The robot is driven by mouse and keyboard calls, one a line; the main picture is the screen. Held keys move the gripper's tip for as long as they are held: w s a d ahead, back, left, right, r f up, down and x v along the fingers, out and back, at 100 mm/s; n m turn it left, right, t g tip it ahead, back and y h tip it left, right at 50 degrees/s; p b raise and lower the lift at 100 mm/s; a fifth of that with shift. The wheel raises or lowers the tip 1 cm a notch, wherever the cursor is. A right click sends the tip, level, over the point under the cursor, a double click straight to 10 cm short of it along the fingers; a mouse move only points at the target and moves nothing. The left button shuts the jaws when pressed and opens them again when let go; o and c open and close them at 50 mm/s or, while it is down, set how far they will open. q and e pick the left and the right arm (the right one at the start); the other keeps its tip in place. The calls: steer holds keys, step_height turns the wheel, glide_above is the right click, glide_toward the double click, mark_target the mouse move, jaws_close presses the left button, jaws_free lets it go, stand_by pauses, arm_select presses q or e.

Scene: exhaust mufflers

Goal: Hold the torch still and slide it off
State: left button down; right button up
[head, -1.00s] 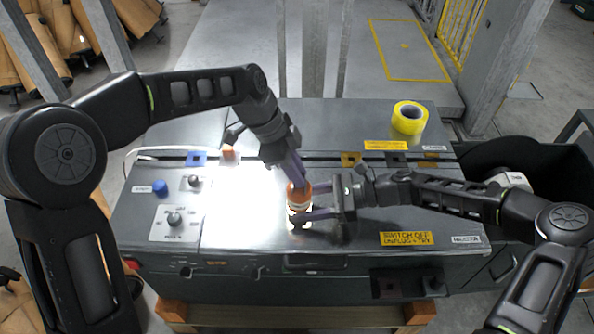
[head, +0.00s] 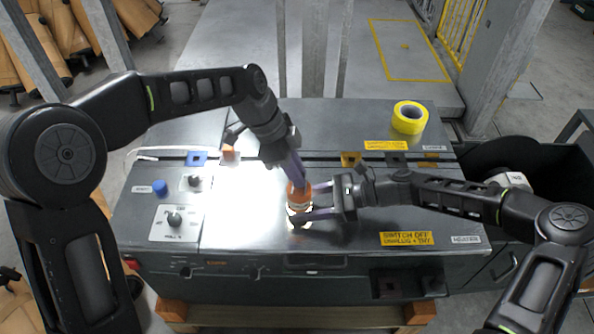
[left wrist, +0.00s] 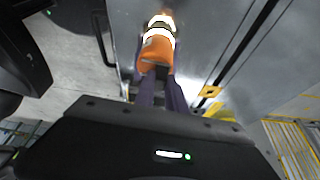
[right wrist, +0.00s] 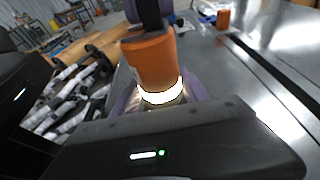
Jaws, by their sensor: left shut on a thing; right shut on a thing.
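The torch (head: 299,208) stands upright on the grey bench, with an orange upper part and bright white bands below. My left gripper (head: 298,181) comes down from above and is shut on the orange top; in the left wrist view its purple fingers flank the orange part (left wrist: 155,54). My right gripper (head: 300,206) comes in from the right and is shut around the torch's lower body. In the right wrist view the orange part (right wrist: 152,62) rises above a white band (right wrist: 161,93) at the right fingers. The torch's base is partly hidden.
The grey bench (head: 400,215) has a control panel with knobs (head: 174,219) at left. A yellow tape roll (head: 409,117) stands at the back right, with a small orange block (head: 229,152) at the back left. A dark bin (head: 540,165) is at right. The bench top around the torch is mostly clear.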

arm_select(q)
steer(key=shift+s+a, duration=0.1)
steer(key=shift+s, duration=1.25)
steer(key=c, duration=1.4)
jaws_free()
steer(key=shift+o, duration=0.2)
steer(key=shift+r, duration=0.1)
steer(key=v, duration=1.1)
steer(key=shift+a+r, duration=0.15)
steer(key=shift+r, duration=0.25)
